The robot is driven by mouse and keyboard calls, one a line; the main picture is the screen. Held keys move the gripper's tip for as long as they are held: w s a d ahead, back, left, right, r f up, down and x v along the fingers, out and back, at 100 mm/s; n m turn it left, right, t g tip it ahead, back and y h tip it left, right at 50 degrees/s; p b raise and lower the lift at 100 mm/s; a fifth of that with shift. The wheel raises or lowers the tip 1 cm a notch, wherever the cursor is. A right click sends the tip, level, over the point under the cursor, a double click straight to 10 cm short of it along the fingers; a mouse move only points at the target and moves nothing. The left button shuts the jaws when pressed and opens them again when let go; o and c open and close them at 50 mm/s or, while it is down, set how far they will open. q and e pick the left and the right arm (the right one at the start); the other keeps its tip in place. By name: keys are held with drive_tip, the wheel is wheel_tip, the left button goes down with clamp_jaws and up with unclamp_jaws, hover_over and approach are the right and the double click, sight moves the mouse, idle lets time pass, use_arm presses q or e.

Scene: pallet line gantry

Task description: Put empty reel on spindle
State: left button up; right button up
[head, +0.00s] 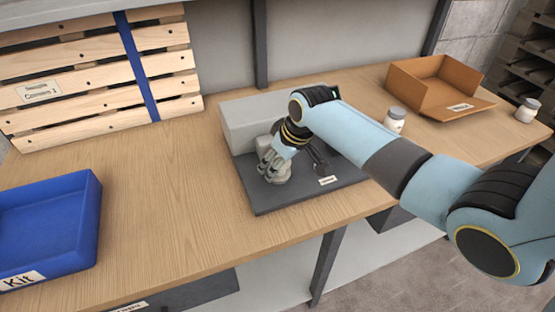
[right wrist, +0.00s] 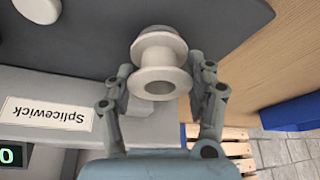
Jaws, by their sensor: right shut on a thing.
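The empty reel (right wrist: 158,82) is pale and flanged, with a hole in its near face, in the right wrist view. My right gripper (right wrist: 160,82) is shut on it, one finger on each side. In the head view my right gripper (head: 274,170) is low over the dark base plate (head: 290,200) of a grey machine (head: 255,120). The fingers mostly hide the reel there. A rounded pale part shows just beyond the reel in the wrist view; I cannot tell whether it belongs to the reel. I cannot clearly make out the spindle. My left gripper is not in view.
A blue kit bin (head: 85,225) stands at the left and a wooden pallet (head: 90,70) behind it. A cardboard box (head: 405,88), a white-lidded jar (head: 394,120) and another jar (head: 527,110) stand at the right. The table between bin and machine is clear.

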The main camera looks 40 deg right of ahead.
drive_tip(key=shift+f, duration=0.4)
drive_tip(key=o, duration=1.3)
drive_tip(key=v, duration=1.2)
drive_tip(key=shift+s, duration=0.1)
